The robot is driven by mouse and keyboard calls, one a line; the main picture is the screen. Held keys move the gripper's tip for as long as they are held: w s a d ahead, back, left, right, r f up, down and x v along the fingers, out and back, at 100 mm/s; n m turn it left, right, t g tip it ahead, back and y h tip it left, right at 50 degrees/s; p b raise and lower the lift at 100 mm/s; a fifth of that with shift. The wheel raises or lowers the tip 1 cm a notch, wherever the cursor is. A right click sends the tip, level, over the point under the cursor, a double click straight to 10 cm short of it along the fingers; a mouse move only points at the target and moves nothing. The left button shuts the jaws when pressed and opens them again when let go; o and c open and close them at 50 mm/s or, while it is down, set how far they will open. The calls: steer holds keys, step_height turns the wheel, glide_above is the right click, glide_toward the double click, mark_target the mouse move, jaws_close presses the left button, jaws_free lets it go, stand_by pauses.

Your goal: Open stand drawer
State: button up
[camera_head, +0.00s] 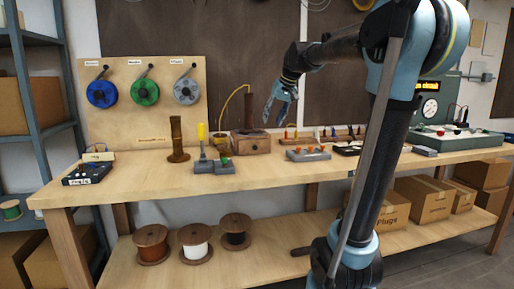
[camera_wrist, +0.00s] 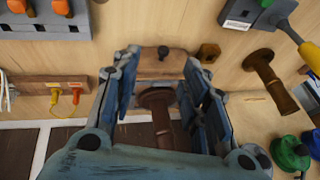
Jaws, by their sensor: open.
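The wooden stand (camera_head: 250,145) is a low brown box with an upright turned post, standing on the workbench in the head view. In the wrist view the stand (camera_wrist: 160,67) lies between my finger lines, its post pointing toward the camera. A small dark round knob (camera_wrist: 163,52) shows on its edge at the top of the picture. The drawer looks flush with the box, though its seams are too small to tell. My gripper (camera_head: 277,118) is open and empty, above and right of the stand. In the wrist view my gripper (camera_wrist: 162,62) has its fingers apart, not visibly touching anything.
The workbench (camera_head: 110,195) holds a grey block with a yellow-handled tool (camera_head: 202,135) and a dark wooden post (camera_head: 177,140) left of the stand. A grey tray (camera_head: 308,155) and a rack of coloured tools (camera_head: 335,135) stand to the right. A spool board (camera_head: 140,90) rises behind.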

steer(key=w+a+r, duration=0.1)
steer(key=w, duration=0.1)
glide_toward(256, 147)
steer(key=x, duration=0.8)
steer(key=shift+w+f, duration=0.15)
steer(key=shift+f, duration=0.1)
jaws_close()
